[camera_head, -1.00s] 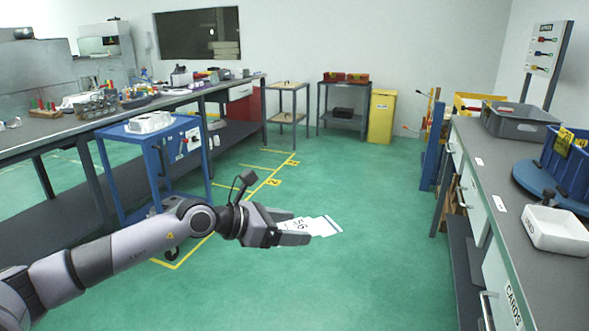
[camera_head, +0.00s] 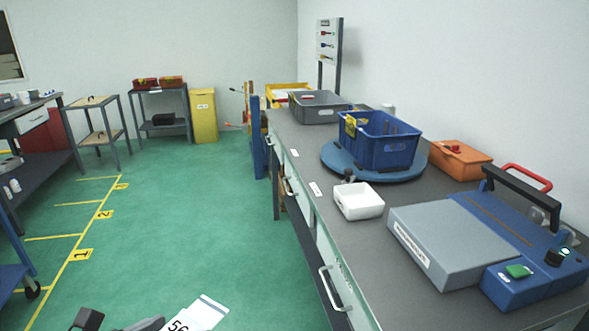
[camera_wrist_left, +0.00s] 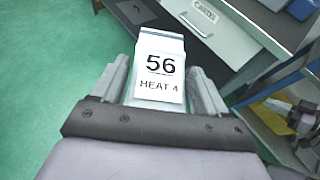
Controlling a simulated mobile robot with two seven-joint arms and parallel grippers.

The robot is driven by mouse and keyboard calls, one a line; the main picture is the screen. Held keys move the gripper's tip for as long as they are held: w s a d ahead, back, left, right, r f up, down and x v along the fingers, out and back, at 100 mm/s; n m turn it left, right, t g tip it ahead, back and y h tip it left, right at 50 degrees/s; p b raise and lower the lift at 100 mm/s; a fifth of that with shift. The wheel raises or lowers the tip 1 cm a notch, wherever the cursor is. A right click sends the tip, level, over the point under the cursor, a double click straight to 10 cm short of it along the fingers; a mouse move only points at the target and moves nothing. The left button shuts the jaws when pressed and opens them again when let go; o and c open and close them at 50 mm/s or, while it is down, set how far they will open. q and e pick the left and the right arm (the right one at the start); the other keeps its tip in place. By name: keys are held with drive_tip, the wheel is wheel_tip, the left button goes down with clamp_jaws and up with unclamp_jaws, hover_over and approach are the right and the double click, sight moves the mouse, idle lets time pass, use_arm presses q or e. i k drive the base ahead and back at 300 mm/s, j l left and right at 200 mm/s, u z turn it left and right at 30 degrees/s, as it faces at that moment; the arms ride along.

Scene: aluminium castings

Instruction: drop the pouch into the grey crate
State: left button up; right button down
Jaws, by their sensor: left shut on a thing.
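The pouch (camera_wrist_left: 159,72) is white with a clear end and is printed "56 HEAT 4". In the left wrist view it sits between the fingers of my left gripper (camera_wrist_left: 163,92), which is shut on it. In the head view the pouch (camera_head: 196,314) shows at the bottom edge, cut off by the frame, above the green floor. The grey crate (camera_head: 319,107) stands toward the far end of the right-hand workbench, well beyond the gripper. My right gripper is in neither view.
The workbench (camera_head: 300,146) also carries a blue crate (camera_head: 378,140) on a blue turntable (camera_head: 333,160), a white tray (camera_head: 358,203), an orange bin (camera_head: 461,162) and a blue-grey machine (camera_head: 455,245). A yellow cabinet (camera_head: 204,117) stands at the back. The green floor (camera_head: 190,220) left of the bench is clear.

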sight(315, 106)
drive_tip(key=i+j+u, duration=0.3)
drive_tip(key=j+u, duration=0.15)
drive_tip(key=i+j+u, duration=0.5)
drive_tip(key=i+j, duration=0.1)
drive_tip(key=i, duration=0.3)
drive_tip(key=i+j+z, duration=0.15)
drive_tip(key=i, duration=0.25)
drive_tip(key=i+z, duration=0.3)
drive_tip(key=i, duration=1.6)
drive_tip(key=i+z, duration=0.1)
drive_tip(key=i, duration=0.85)
drive_tip(key=i+j, duration=0.1)
drive_tip(key=i, duration=0.9)
drive_tip(key=i+z, duration=0.25)
drive_tip(key=z, duration=0.2)
drive_tip(key=i+j+z, duration=0.15)
drive_tip(key=z, duration=0.3)
drive_tip(key=i, duration=0.1)
